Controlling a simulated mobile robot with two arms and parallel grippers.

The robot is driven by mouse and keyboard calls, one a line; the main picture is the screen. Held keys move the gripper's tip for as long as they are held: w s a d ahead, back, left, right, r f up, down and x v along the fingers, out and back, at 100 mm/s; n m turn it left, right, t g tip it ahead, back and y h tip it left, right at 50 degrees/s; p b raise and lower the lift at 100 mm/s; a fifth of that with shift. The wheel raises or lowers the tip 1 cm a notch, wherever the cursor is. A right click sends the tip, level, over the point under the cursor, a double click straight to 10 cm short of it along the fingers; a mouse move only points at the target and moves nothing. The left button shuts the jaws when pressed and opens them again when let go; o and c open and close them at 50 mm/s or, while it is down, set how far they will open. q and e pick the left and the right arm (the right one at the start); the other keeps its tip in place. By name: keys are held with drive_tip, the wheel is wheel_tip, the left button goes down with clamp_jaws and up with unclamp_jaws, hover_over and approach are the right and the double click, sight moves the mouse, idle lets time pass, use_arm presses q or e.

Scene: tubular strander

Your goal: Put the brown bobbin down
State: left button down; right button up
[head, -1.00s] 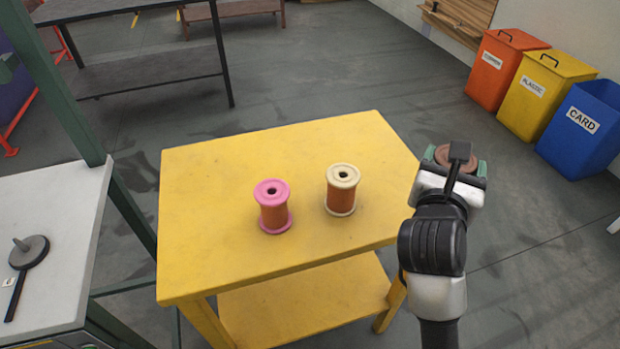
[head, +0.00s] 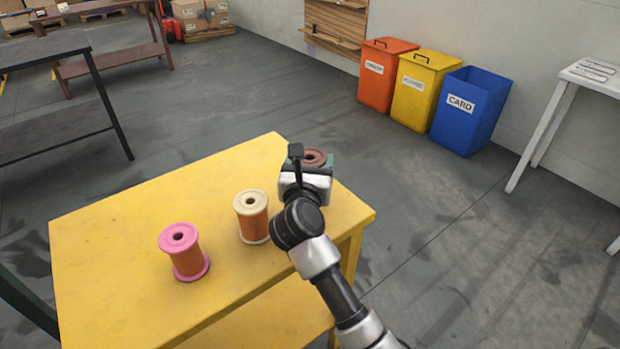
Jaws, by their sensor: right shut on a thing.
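The brown bobbin (head: 314,157) shows only by its brown top flange in the head view; the rest is hidden behind my right gripper. My right gripper (head: 313,168) is shut on it, over the right part of the yellow table (head: 120,235). I cannot tell whether the bobbin touches the table top. A cream bobbin (head: 251,215) stands upright just left of my right gripper. A pink bobbin (head: 184,252) stands upright further left. My left gripper is not in view.
The yellow table's left and back parts are clear. Orange (head: 385,75), yellow (head: 422,88) and blue (head: 468,110) bins stand on the floor behind, to the right. A white table (head: 598,75) stands at the far right and a dark table (head: 60,90) at the left.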

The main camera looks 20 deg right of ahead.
wheel_tip(320, 180, down, 3)
drive_tip(key=shift+r, duration=0.1)
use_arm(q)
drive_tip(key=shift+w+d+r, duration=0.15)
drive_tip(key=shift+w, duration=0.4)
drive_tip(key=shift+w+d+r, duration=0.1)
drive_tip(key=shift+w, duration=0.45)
use_arm(e)
drive_tip(key=shift+f, duration=0.3)
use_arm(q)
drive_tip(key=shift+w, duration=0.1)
use_arm(e)
drive_tip(key=shift+f+b, duration=0.1)
drive_tip(key=shift+b, duration=0.2)
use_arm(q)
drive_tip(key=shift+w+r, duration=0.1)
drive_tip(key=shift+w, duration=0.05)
use_arm(e)
drive_tip(key=o, duration=1)
drive_tip(key=shift+c, duration=0.2)
